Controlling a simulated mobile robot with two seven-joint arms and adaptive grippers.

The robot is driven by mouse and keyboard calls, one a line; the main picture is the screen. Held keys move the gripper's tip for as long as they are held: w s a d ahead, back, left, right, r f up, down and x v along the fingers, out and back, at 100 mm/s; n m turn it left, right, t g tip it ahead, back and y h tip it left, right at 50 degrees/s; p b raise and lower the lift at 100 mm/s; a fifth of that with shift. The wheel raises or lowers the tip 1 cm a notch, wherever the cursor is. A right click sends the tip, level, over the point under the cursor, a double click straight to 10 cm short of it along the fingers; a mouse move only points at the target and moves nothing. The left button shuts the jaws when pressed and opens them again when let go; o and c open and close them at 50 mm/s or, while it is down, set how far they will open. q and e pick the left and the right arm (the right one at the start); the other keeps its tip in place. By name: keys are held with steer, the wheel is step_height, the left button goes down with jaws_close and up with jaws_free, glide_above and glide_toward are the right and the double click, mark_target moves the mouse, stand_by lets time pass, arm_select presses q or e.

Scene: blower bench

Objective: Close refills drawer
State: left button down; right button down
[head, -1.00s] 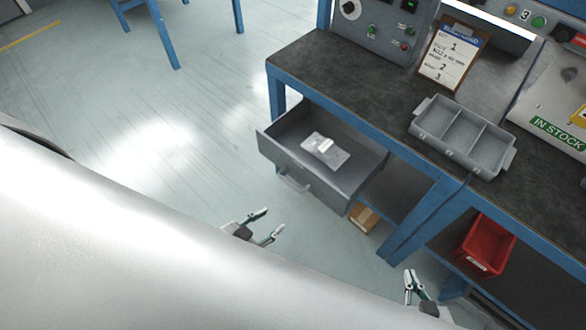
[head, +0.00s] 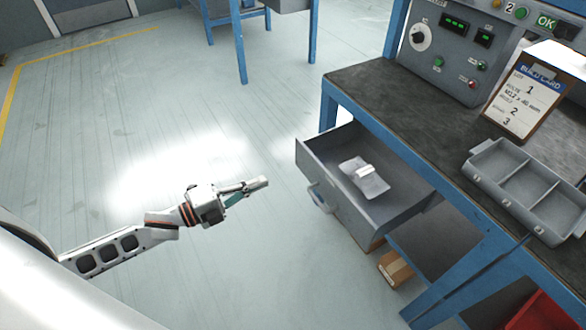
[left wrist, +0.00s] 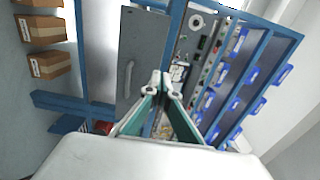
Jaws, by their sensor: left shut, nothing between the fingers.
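The grey refills drawer (head: 337,222) stands pulled out from under the left end of the workbench in the head view. A clear packet with a white label (head: 365,178) lies inside it. The drawer's front has a pale bar handle (head: 320,198). My left gripper (head: 258,185) is shut and empty, to the left of the drawer front and apart from it. In the left wrist view the shut fingertips (left wrist: 161,84) show below and right of the grey drawer front (left wrist: 140,60) and its handle (left wrist: 128,78). My right gripper is out of view.
The dark-topped workbench (head: 375,92) has blue legs. A grey divided tray (head: 530,190), a build card (head: 522,100) and a control box (head: 450,50) stand on it. A cardboard box (head: 395,268) sits below. Floor left of the drawer is clear.

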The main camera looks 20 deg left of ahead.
arm_select(q)
steer(key=b, duration=0.1)
glide_toward(312, 158)
steer(key=x, duration=0.5)
steer(key=shift+w+d, duration=0.25)
steer(key=shift+w, duration=0.05)
steer(key=shift+w+d, duration=0.4)
steer(key=shift+w, duration=0.05)
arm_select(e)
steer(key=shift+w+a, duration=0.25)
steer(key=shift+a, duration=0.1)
